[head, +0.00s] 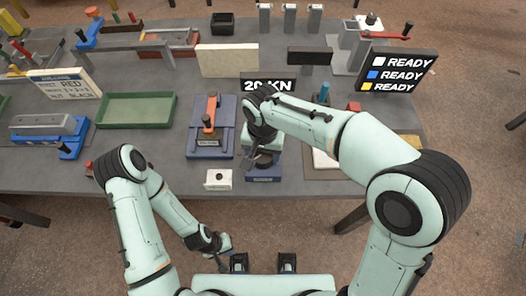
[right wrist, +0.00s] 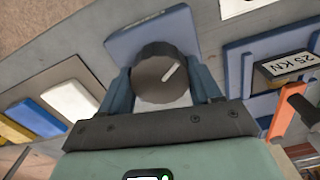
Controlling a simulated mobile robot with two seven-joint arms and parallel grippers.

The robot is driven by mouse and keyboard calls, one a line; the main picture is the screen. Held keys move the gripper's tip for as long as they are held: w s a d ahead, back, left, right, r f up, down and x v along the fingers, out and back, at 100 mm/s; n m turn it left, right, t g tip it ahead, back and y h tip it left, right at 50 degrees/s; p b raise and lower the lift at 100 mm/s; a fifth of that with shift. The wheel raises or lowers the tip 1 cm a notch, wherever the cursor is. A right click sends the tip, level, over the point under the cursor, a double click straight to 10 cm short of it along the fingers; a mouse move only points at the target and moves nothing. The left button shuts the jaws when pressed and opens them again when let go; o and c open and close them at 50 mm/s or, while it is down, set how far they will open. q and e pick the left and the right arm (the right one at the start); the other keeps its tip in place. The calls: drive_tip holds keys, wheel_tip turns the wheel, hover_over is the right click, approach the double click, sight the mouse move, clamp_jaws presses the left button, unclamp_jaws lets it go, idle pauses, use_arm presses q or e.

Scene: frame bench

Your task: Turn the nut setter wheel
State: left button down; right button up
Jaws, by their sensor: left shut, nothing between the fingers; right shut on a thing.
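The nut setter wheel (right wrist: 152,72) is a dark round knob with a white mark pointing to the upper right in the right wrist view. It sits on a blue base (right wrist: 150,32), whose front edge shows in the head view (head: 263,179). My right gripper (right wrist: 163,82) is shut on the wheel, with one blue finger on each side. In the head view my right gripper (head: 262,158) is over the base and my arm hides most of the wheel. My left gripper (head: 226,246) is shut and empty, low in front of the bench.
A blue fixture with an orange lever (head: 210,112) stands left of the wheel. A small white box (head: 218,179) is at the front edge. A green tray (head: 136,110) lies further left.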

sight(263, 154)
use_arm(q)
drive_tip(key=shift+s+f, duration=0.1)
use_arm(e)
drive_tip(key=m, duration=0.3)
drive_tip(key=shift+m, duration=0.3)
drive_tip(key=o, duration=1)
use_arm(q)
drive_tip(key=shift+w+r+p, duration=0.4)
drive_tip(key=shift+r+p, duration=0.05)
drive_tip(key=shift+r, duration=0.15)
drive_tip(key=shift+w+r+p, duration=0.35)
drive_tip(key=shift+r+p, duration=0.1)
drive_tip(key=shift+r, duration=0.15)
use_arm(e)
wheel_tip(263, 154, up, 13)
drive_tip(key=shift+r, duration=0.2)
use_arm(q)
drive_tip(key=shift+s, duration=0.15)
use_arm(e)
drive_tip(key=shift+s, duration=0.1)
